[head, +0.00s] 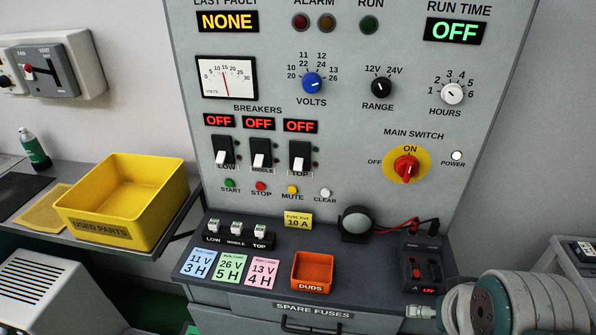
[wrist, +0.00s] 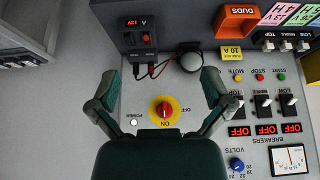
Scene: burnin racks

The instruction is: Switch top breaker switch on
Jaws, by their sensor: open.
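The top breaker switch (head: 299,156) is the rightmost of three black switches with white levers in the head view. Its lever points down and the red display (head: 300,126) above it reads OFF. In the wrist view, which is upside down, the top breaker switch (wrist: 238,106) is right of my gripper. My gripper (wrist: 162,78) is open and empty, its two fingers spread in front of the panel around the main switch area. It is apart from the breakers.
The low (head: 223,151) and middle (head: 260,155) breakers sit beside it, also reading OFF. The red main switch (head: 406,168) is to their right. Below, a dark shelf holds an orange DUDS bin (head: 312,272) and a round lamp (head: 357,223). A yellow bin (head: 125,200) stands left.

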